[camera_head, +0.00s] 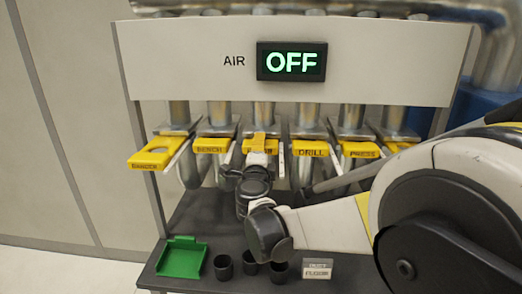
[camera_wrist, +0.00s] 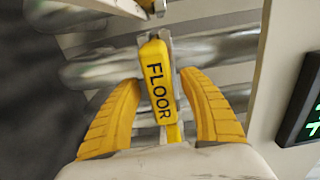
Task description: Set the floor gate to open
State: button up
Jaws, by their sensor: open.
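The floor gate's yellow tab (camera_wrist: 160,82), lettered FLOOR, shows in the wrist view between my fingers. In the head view the floor gate (camera_head: 262,146) is third from the left in the row and partly hidden by my gripper. My gripper (camera_wrist: 157,92) is open, with one yellow finger on each side of the tab. Narrow gaps show beside the tab, so the fingers look apart from it. In the head view my gripper (camera_head: 257,158) is right in front of this gate.
Neighbouring gates are BENCH (camera_head: 211,146) and DRILL (camera_head: 309,149), close on either side. The leftmost gate's tab (camera_head: 153,156) sticks out further. Below are a green tray (camera_head: 182,258), black cups (camera_head: 223,267) and a FLOOR card (camera_head: 317,269).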

jog(key=shift+w, duration=0.15)
grip_shut()
jog(key=s, duration=1.1)
jog(key=shift+s+a, duration=0.15)
grip_release()
jog(key=shift+s, duration=0.1)
